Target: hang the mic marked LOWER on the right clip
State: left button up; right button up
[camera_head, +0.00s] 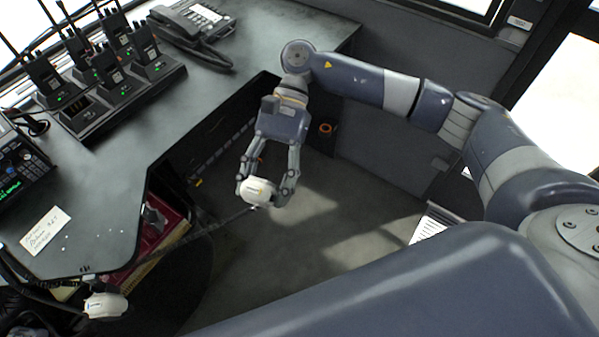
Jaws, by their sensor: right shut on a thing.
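My right gripper (268,183) is shut on a white mic (259,191) and holds it over the open floor, off the desk's edge. A dark cord runs from this mic down and left toward the desk's near edge. A second white mic (105,305) shows at the lower left, below the desk's edge. Any LOWER mark is too small to read on either mic. I cannot make out the right clip. My left gripper is not in view.
The dark desk (130,175) holds a radio charger rack (118,98), a desk phone (192,25), a radio set (15,165) and a handwritten note (47,231). Red items (160,228) sit under the desk. The floor (330,225) below my right gripper is open.

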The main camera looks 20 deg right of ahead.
jog(key=w+a+f+m+t+y+b, duration=0.2)
jog(key=a+f+m+t+b, duration=0.2)
jog(key=a+b, duration=0.1)
jog(key=w+a+f+m+t+y+b, duration=0.2)
jog(key=a+f+m+t+y+b, duration=0.1)
jog(key=a, duration=0.5)
jog(key=w+a+f+m+t+y+b, duration=0.2)
jog(key=w+a+f+m+t+b, duration=0.1)
jog(key=a+f+m+t+b, duration=0.1)
jog(key=shift+a+f+m+t+y+b, duration=0.2)
jog(key=shift+a+m+t+b, duration=0.25)
jog(key=shift+a+b, duration=0.35)
jog(key=shift+a+f+m+t+y+b, duration=0.2)
jog(key=shift+a+m+t+b, duration=0.15)
jog(key=shift+a+m+b, duration=0.45)
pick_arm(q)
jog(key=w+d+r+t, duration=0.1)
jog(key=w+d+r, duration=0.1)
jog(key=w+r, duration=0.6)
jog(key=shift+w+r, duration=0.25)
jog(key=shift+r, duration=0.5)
pick_arm(e)
jog(key=shift+a+n, duration=0.1)
jog(key=shift+n, duration=0.15)
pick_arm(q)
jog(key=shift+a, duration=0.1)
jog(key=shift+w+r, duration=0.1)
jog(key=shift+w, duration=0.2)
